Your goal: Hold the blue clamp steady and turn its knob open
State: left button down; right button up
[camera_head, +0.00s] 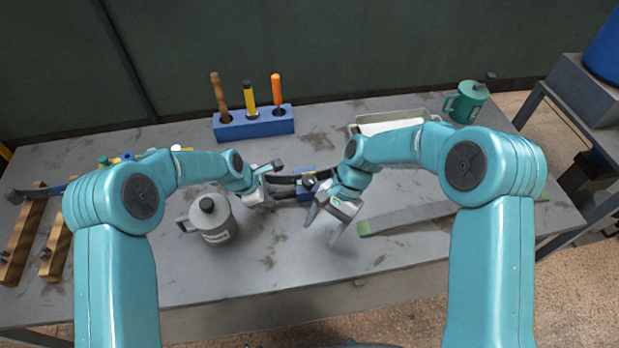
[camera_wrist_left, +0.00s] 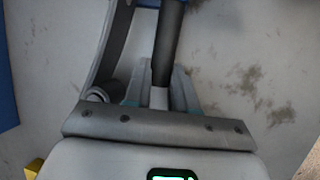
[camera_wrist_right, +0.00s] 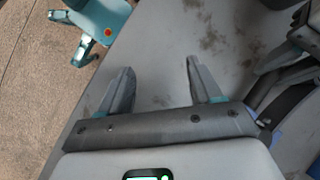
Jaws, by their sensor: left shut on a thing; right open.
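The blue clamp (camera_head: 306,190) lies near the middle of the grey table, with dark bars reaching out on both sides and a dark round knob (camera_head: 309,182) on top. My left gripper (camera_head: 279,181) is shut on a dark bar at the clamp's left side; the bar (camera_wrist_left: 168,45) runs between its fingers in the left wrist view. My right gripper (camera_head: 325,224) is open and empty, just right of and in front of the clamp, fingers pointing down. The right wrist view shows bare table between its fingers (camera_wrist_right: 160,85) and the clamp's dark bars (camera_wrist_right: 285,105) at the right.
A grey strip with green ends (camera_head: 410,216) lies at right. The front middle is clear.

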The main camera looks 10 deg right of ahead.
jog(key=w+r+n+t+h, duration=0.3)
jog(key=h, duration=0.1)
jog(key=n+t+h, duration=0.2)
jog(key=n+t, duration=0.2)
jog(key=t, duration=0.1)
send_near(308, 180)
jog(key=x, duration=0.8)
jog(key=shift+d+f, duration=0.15)
jog(key=shift+f, duration=0.2)
jog(key=c, duration=1)
